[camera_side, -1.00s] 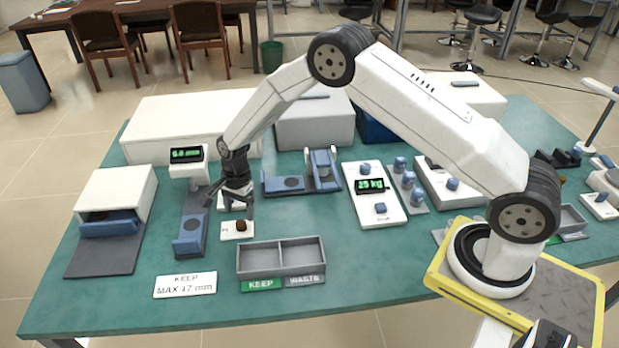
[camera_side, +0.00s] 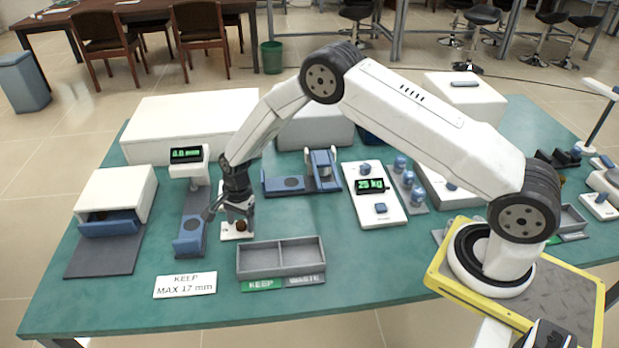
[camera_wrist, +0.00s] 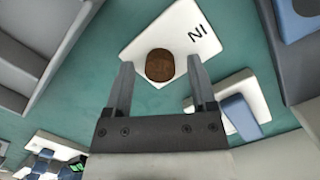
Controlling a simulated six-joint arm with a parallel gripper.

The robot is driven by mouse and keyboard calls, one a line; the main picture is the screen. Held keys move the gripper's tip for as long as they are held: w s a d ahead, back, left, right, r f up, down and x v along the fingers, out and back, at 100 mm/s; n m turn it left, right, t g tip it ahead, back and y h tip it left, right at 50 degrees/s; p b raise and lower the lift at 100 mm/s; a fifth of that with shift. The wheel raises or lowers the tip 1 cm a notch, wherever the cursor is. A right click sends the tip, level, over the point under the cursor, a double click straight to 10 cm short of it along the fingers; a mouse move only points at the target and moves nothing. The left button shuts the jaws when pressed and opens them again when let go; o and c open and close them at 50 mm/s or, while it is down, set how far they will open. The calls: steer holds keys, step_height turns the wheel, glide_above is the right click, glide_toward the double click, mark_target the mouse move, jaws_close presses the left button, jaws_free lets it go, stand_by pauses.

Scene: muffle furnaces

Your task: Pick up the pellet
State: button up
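The pellet (camera_wrist: 159,65) is a small brown disc on a white plate (camera_wrist: 176,22) marked "IN". In the side view the pellet (camera_side: 241,226) shows low between my fingers, on the plate (camera_side: 232,237). My gripper (camera_wrist: 160,78) is open, with one finger on each side of the pellet in the wrist view. In the side view my gripper (camera_side: 228,216) is down at the plate. I cannot tell whether the fingers touch the pellet.
A grey two-compartment tray (camera_side: 281,258) labelled KEEP and WASTE stands just in front. A gauge with a green display (camera_side: 187,155) stands close on the left. A white sign (camera_side: 185,285) reads "KEEP MAX 17 mm". A white box with a blue drawer (camera_side: 112,205) is farther left.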

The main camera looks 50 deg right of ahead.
jaws_close()
steer(key=shift+r, duration=0.1)
steer(key=shift+r, duration=0.7)
steer(key=s+d+r, duration=0.1)
steer(key=s+r, duration=1)
steer(key=s, duration=0.3)
steer(key=shift+d+r, duration=0.2)
steer(key=shift+d, duration=0.1)
steer(key=shift+w+d, duration=0.1)
steer(key=shift+w, duration=0.1)
